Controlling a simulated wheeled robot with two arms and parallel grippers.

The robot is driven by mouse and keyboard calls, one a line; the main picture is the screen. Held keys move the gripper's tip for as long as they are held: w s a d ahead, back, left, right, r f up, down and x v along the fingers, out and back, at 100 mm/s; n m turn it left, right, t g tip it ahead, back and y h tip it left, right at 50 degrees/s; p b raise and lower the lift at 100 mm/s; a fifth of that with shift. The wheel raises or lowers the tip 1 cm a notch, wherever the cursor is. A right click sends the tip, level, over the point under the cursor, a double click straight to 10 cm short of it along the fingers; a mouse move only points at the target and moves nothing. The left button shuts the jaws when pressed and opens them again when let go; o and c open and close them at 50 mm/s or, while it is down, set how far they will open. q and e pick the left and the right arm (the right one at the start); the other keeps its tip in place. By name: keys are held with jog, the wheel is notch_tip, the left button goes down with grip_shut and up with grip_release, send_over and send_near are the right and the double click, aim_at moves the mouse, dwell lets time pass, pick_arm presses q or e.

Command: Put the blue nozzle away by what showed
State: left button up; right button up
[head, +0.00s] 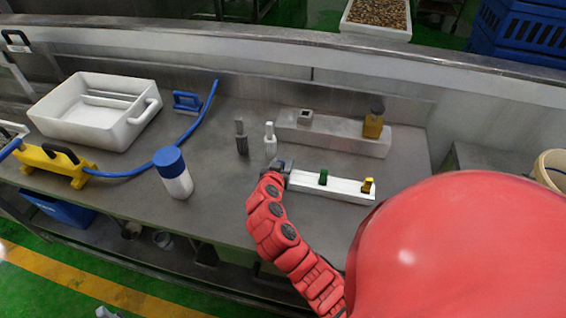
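My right gripper (283,165) is at the left end of a white bar (335,186), its red arm coming up from the lower right. It is small and dark here, and I cannot tell whether its fingers are open or shut. No blue nozzle can be made out clearly; anything at the fingers is hidden or too small. A green piece (323,177) and a yellow piece (367,185) stand on the white bar. A dark grey nozzle-like piece (241,139) and a white one (270,141) stand upright just behind the gripper. My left gripper is not in view.
A grey block (340,136) at the back carries a small grey piece (305,117) and an amber one (373,124). Left are a blue-capped bottle (176,184), a white tub (75,125), a blue hose (195,122) and a yellow tool (58,165). My red body covers the lower right.

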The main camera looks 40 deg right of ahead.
jog(key=shift+o, duration=0.7)
jog(key=shift+r, duration=0.1)
jog(key=shift+r, duration=0.15)
jog(key=shift+s+a, duration=0.15)
jog(key=shift+a, duration=0.1)
jog(key=b+v, duration=0.3)
jog(key=v, duration=0.7)
jog(key=shift+a, duration=0.1)
jog(key=shift+s+a+r+b, duration=0.3)
jog(key=shift+s+a, duration=0.05)
jog(key=shift+s, duration=0.15)
